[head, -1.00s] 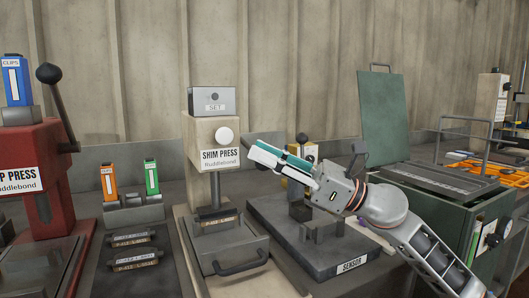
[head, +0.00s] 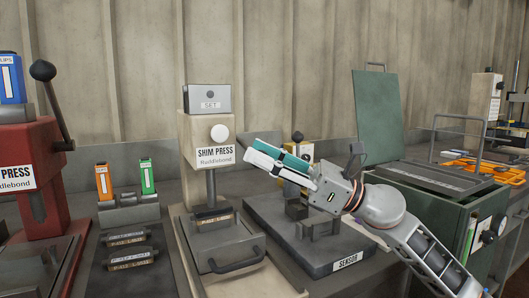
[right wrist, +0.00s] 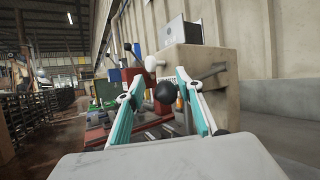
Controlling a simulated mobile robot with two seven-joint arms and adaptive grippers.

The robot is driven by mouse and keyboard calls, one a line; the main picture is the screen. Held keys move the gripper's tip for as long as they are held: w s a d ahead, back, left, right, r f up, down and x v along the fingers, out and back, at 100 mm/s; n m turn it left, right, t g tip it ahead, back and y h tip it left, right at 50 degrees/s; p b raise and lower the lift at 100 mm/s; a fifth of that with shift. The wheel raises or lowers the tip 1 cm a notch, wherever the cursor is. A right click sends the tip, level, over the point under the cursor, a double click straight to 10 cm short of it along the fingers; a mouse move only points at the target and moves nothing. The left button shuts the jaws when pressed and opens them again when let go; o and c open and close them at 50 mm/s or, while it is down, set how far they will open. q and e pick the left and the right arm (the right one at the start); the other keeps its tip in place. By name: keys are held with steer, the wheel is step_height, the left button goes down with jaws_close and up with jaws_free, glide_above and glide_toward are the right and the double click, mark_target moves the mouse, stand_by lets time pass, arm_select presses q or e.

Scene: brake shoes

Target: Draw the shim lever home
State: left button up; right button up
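The beige shim press (head: 196,132) stands left of centre in the head view, with a white knob (head: 219,133) on its front and a drawer (head: 228,250) at its base. My right gripper (head: 254,156), teal and white, points left, just right of the press. In the right wrist view its fingers (right wrist: 160,88) are spread apart, with a black ball (right wrist: 165,92) visible between them. Contact with the ball cannot be told. A dark bar (right wrist: 207,74) shows on the press's side; its link to the ball is unclear. My left gripper is out of view.
The red press (head: 35,165) with its black-knobbed lever stands at the left. Orange (head: 104,181) and green (head: 147,177) items stand in a holder. The grey sensor plate (head: 347,262) lies below my right gripper. A green box (head: 428,212) with raised lid is at the right.

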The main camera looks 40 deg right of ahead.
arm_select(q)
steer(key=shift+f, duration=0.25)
arm_select(e)
steer(key=shift+w+f+m, duration=0.15)
steer(key=shift+w+f, duration=0.1)
steer(key=shift+f, duration=0.35)
steer(key=shift+w+f+m, duration=0.15)
steer(key=shift+w+f, duration=0.05)
steer(key=shift+f, duration=0.4)
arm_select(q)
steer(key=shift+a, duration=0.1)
arm_select(e)
steer(key=shift+s+d+f, duration=0.15)
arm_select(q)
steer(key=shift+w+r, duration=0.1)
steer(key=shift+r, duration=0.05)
arm_select(e)
steer(key=s+r+v, duration=0.1)
steer(key=r+v, duration=0.1)
steer(key=v, duration=0.9)
steer(key=shift+s+d, duration=0.15)
steer(key=shift+d, duration=0.1)
steer(key=shift+r, duration=0.2)
